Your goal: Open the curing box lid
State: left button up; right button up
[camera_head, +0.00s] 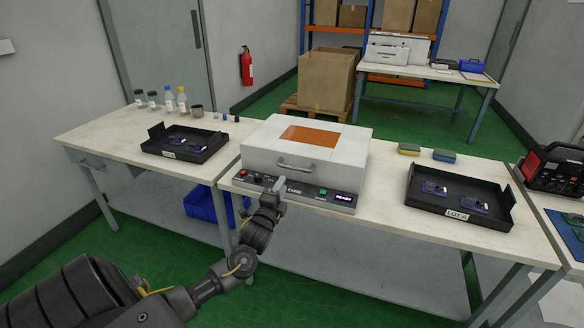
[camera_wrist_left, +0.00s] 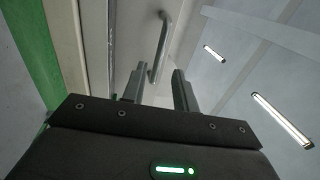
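The curing box is a white box whose lid (camera_head: 340,146) is down, with an orange window (camera_head: 310,135) on top. A metal bar handle (camera_head: 296,164) runs across its front; it also shows in the left wrist view (camera_wrist_left: 160,50). My left gripper (camera_head: 279,185) is in front of the box, just below and short of the handle, over the dark control panel (camera_head: 318,194). In the left wrist view its two fingers (camera_wrist_left: 159,86) are apart with nothing between them, and the handle lies beyond their tips. My right gripper is not in view.
A black tray (camera_head: 156,133) with small purple parts stands left of the box, and another (camera_head: 505,218) labelled LOT A stands right. Two sponges (camera_head: 444,156) lie behind the right tray. Bottles (camera_head: 182,101) stand at the back left. The space above the box is clear.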

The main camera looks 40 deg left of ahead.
aim_at(295, 163)
pick_arm(q)
jog(key=x, duration=0.6)
jog(key=f+x, duration=0.1)
jog(key=x, duration=0.2)
jog(key=shift+w+r, duration=0.1)
jog(key=shift+w, duration=0.25)
